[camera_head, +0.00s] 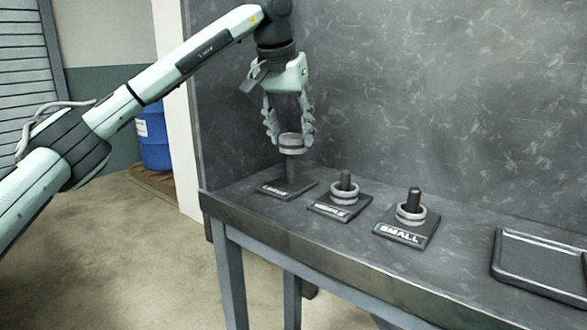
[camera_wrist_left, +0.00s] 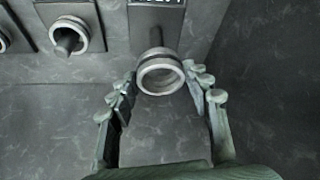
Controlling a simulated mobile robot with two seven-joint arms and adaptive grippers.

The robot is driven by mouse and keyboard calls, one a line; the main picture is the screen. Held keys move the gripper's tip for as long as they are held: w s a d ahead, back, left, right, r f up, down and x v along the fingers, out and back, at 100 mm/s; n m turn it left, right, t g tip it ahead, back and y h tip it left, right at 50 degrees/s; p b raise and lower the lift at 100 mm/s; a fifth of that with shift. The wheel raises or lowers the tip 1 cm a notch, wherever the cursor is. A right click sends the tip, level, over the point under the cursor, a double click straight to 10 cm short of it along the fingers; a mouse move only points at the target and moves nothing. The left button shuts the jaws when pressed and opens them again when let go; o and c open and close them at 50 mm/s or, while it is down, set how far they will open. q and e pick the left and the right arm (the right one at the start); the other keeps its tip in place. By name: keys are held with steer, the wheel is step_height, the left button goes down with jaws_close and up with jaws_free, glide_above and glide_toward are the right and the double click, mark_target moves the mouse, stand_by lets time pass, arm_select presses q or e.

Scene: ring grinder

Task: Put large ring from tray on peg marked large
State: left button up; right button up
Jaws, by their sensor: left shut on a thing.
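The large ring (camera_head: 291,147), pale grey metal, is between the fingers of my left gripper (camera_head: 290,137), which is shut on it. It also shows in the left wrist view (camera_wrist_left: 160,80) near the fingertips (camera_wrist_left: 160,82). The dark peg marked large (camera_head: 292,172) stands directly below the ring, on a square base at the left end of the table. In the left wrist view the peg (camera_wrist_left: 156,37) shows just beyond the ring. I cannot tell whether the peg's tip is inside the ring. The tray (camera_head: 540,238) at the right looks empty where visible. My right gripper is not in view.
The middle peg (camera_head: 346,180) and the peg marked small (camera_head: 414,196) each have a ring around them, to the right. A dark speckled wall (camera_head: 430,90) rises behind the table (camera_head: 300,240), with another panel at its left end.

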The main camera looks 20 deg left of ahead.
mark_target(288, 152)
arm_select(q)
steer(key=shift+s+f, duration=0.1)
steer(key=shift+f, duration=1.4)
step_height(288, 152, down, 3)
steer(key=shift+f, duration=0.25)
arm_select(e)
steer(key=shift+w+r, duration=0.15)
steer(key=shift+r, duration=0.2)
arm_select(q)
steer(key=shift+f, duration=0.1)
steer(key=o, duration=1.3)
